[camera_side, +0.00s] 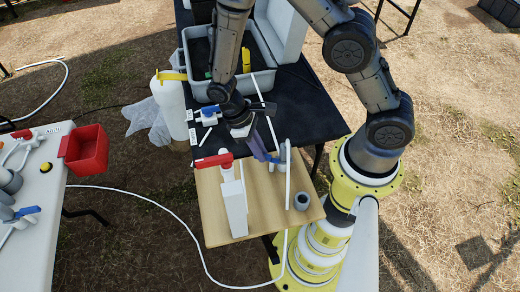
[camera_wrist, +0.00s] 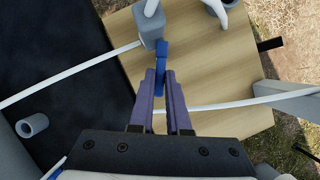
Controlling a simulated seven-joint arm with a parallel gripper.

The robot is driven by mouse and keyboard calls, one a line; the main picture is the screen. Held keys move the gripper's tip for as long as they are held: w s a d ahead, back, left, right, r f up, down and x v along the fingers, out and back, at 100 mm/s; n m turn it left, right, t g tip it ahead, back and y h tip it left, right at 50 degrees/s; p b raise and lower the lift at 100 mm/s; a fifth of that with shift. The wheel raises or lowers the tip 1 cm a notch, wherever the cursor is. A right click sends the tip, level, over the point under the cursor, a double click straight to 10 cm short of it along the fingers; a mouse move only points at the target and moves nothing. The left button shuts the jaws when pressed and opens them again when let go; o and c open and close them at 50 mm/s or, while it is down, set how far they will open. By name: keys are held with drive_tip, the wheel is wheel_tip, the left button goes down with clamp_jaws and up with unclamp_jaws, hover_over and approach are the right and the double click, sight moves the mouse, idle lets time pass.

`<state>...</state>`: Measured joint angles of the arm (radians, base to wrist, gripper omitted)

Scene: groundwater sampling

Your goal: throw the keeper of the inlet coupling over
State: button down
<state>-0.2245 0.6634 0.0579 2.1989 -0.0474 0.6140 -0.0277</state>
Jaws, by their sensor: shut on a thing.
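The inlet coupling appears to be the grey block (camera_wrist: 149,24) on the wooden board, with a white hose running from it; in the side view it seems to be the grey piece (camera_side: 283,152) beside an upright white tube. Its keeper appears to be the blue lever (camera_wrist: 161,50) on the block's near side. My gripper (camera_wrist: 160,80) has its purple fingers closed on the lever's lower part. In the side view my gripper (camera_side: 268,155) reaches down to the coupling, and the fingers hide the lever there.
A white body (camera_side: 234,208) with a red handle (camera_side: 213,160) stands on the board (camera_side: 268,225), left of my gripper. A grey cup (camera_side: 302,201) is at the board's right. A blue-handled valve (camera_side: 209,113) and a grey tray (camera_side: 191,75) are behind. A white hose crosses below my fingers (camera_wrist: 220,105).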

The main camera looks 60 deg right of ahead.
drive_tip(key=m, duration=0.1)
drive_tip(key=d+m+y, duration=0.1)
drive_tip(key=m, duration=0.1)
drive_tip(key=m+y, duration=0.1)
drive_tip(key=m, duration=0.1)
drive_tip(key=shift+w+d, duration=0.1)
drive_tip(key=shift+d, duration=0.2)
drive_tip(key=m, duration=0.2)
drive_tip(key=d+m+y, duration=0.1)
drive_tip(key=m, duration=0.1)
drive_tip(key=shift+s+d+m+t+y, duration=0.1)
drive_tip(key=shift+s+m+t+y, duration=0.1)
drive_tip(key=shift+m+t+y, duration=0.1)
drive_tip(key=shift+s+d+m+t+y, duration=0.15)
drive_tip(key=shift+m+y, duration=0.1)
drive_tip(key=shift+m, duration=0.45)
drive_tip(key=shift+s+d+m+t+y, duration=0.15)
drive_tip(key=shift+m+y, duration=0.1)
drive_tip(key=shift+m, duration=0.45)
drive_tip(key=c, duration=0.9)
unclamp_jaws()
drive_tip(key=v, duration=1.4)
